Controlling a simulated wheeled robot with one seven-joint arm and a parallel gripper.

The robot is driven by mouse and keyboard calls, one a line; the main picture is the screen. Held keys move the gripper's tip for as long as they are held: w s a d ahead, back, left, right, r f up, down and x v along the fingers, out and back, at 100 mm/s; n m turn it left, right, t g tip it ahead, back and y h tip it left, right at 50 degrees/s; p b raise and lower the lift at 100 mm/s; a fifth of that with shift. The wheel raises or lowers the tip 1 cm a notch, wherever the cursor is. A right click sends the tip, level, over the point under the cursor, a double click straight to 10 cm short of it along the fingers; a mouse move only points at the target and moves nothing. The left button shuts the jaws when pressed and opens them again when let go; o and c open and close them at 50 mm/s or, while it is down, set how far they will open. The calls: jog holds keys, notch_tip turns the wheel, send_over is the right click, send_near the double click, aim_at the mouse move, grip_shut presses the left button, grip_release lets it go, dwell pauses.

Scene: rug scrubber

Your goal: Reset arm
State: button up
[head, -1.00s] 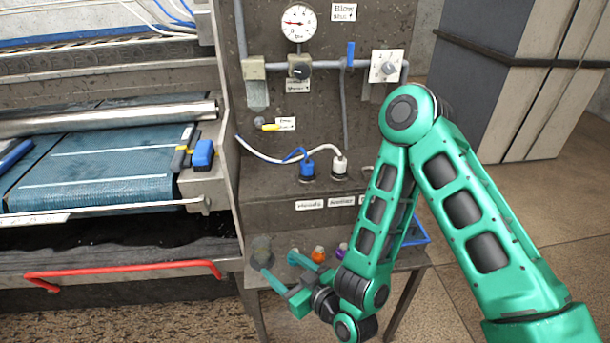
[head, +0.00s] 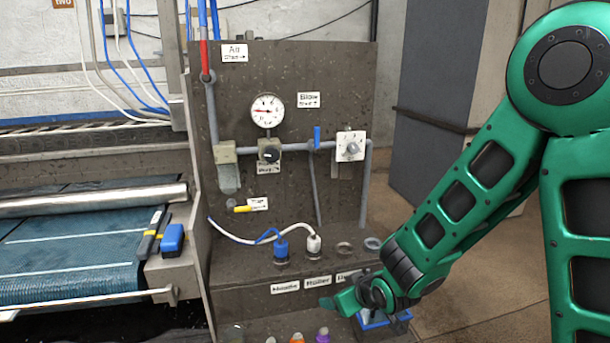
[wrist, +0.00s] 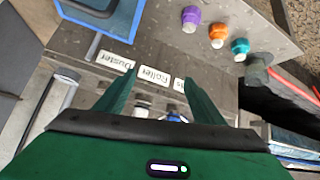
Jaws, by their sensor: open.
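My green arm runs along the right side of the head view, its elbow high at the upper right. My gripper (head: 336,303) hangs in front of the labelled ledge of the dark panel (head: 340,80), near the lower middle. In the wrist view my gripper (wrist: 155,95) shows two green fingers spread apart with nothing between them.
A blue tray (head: 375,323) is close beside my gripper. Purple (wrist: 191,15), orange (wrist: 217,32) and teal (wrist: 240,46) capped items stand on the lower shelf. Blue (head: 281,247) and white (head: 313,243) plugs sit on the ledge. The rug machine (head: 85,235) is at left; floor is open at right.

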jog(key=s+d+r+m+g+h, duration=0.2)
jog(key=s+d+r+m+h, duration=0.15)
jog(key=d+r, duration=0.75)
jog(key=s+d+r+m+g, duration=0.25)
jog(key=s+d+r, duration=0.35)
jog(key=s+d, duration=0.4)
jog(key=s+d+f+m+g, duration=0.1)
jog(key=s+d+m+g, duration=0.1)
jog(key=s+d, duration=0.3)
jog(key=s+d+f+m+g, duration=0.1)
jog(key=s+d+m, duration=0.3)
jog(key=s, duration=0.8)
jog(key=shift+s+d+f+m+g, duration=0.35)
jog(key=shift+d+f+m, duration=0.05)
jog(key=shift+d, duration=0.4)
jog(key=shift+w+f, duration=0.25)
jog(key=shift+w, duration=0.45)
